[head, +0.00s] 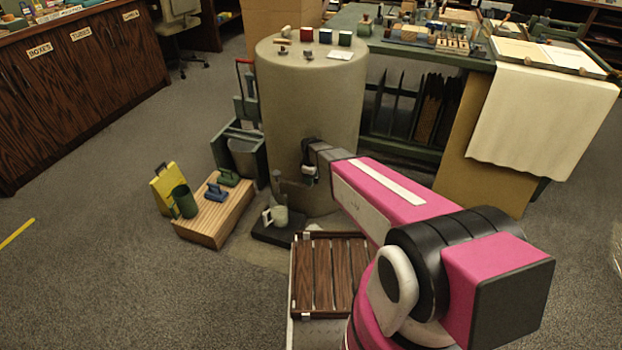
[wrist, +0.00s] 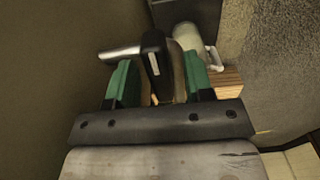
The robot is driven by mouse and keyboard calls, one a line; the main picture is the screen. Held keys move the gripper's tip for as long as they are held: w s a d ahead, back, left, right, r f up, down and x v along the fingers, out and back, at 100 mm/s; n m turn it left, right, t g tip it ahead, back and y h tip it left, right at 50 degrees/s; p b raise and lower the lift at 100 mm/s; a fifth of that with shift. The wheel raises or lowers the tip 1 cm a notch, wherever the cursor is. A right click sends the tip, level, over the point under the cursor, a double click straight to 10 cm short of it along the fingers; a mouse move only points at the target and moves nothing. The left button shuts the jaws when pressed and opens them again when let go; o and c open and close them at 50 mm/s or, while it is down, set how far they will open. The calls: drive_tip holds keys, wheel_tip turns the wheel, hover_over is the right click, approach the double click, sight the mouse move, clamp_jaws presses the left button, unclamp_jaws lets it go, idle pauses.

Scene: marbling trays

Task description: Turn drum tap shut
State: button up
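The drum (head: 310,110) is a large grey-beige cylinder standing on the floor in the middle of the head view. Its tap (head: 279,184) is low on the front side, partly beside my gripper (head: 309,172). In the wrist view the tap (wrist: 154,62) shows as a dark upright piece with a metal bar pointing left. My gripper (wrist: 160,82) has its two green fingers apart, one on each side of the dark piece. Gaps seem to show beside it, and I cannot tell whether either finger touches it. A pale mug (head: 280,215) stands below the tap.
The mug stands on a black base (head: 273,233). A slatted crate (head: 325,272) lies in front. A green workbench (head: 420,50) stands behind. Open carpet lies left.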

wheel_tip(320, 180, up, 11)
idle(0.8)
drive_tip(key=shift+f, duration=0.15)
